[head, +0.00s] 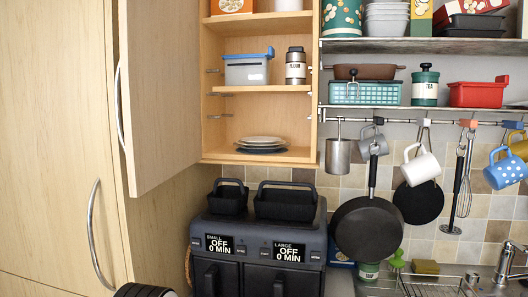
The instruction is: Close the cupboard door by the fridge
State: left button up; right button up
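The cupboard door (162,90) is a pale wooden panel in the head view. It stands open, swung out to the left from the open cupboard (262,110). Its curved metal handle (119,108) is near its left, free edge. The tall wood-fronted unit (45,150), seemingly the fridge, fills the left side and has a long curved handle (93,235). Neither of my grippers can be made out. A dark rounded shape at the bottom edge is cut off, and I cannot tell what it is.
The cupboard shelves hold a blue-lidded container (247,70), a flour jar (296,67) and stacked plates (262,143). A dark double-drawer appliance (258,255) stands below. Mugs, pans and utensils hang from a rail (400,118) at the right.

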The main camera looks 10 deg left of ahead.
aim_at(157, 72)
jog(key=j+z, duration=0.1)
jog(key=j, duration=0.5)
jog(key=j+z, duration=0.15)
jog(key=j, duration=0.5)
jog(key=k+j+z, duration=0.1)
jog(key=j, duration=0.5)
jog(key=k+j+z, duration=0.1)
jog(key=j, duration=0.55)
jog(key=k+j+z, duration=0.1)
jog(key=j, duration=0.5)
